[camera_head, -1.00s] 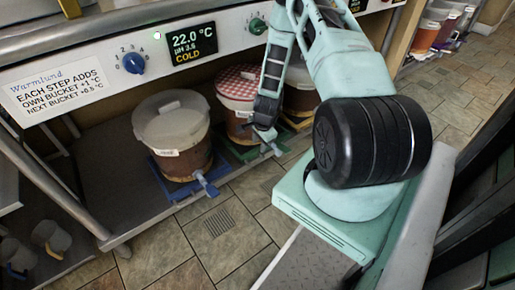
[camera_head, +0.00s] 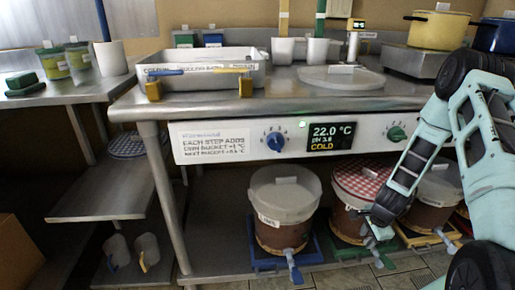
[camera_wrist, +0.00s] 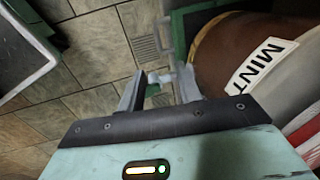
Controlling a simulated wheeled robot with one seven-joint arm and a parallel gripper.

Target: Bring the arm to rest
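My gripper (camera_head: 377,240) hangs in front of the bucket with the red checked cloth lid (camera_head: 365,184), on my arm reaching in from the right. In the wrist view my gripper (camera_wrist: 160,86) has its fingers apart. A small grey-blue piece, apparently the bucket's tap (camera_wrist: 160,77), shows between or just beyond the fingertips; I cannot tell whether they touch it. The brown bucket (camera_wrist: 225,55) beside the fingers carries a label reading MINT. In the head view the tap (camera_head: 383,260) points down and forward.
A bucket with a pale lid (camera_head: 284,190) stands left on a blue stand (camera_head: 262,262); another bucket (camera_head: 437,190) stands right on a yellow stand. The control panel (camera_head: 222,145) and metal counter (camera_head: 300,97) are above them. Tiled floor (camera_wrist: 95,50) lies open in front.

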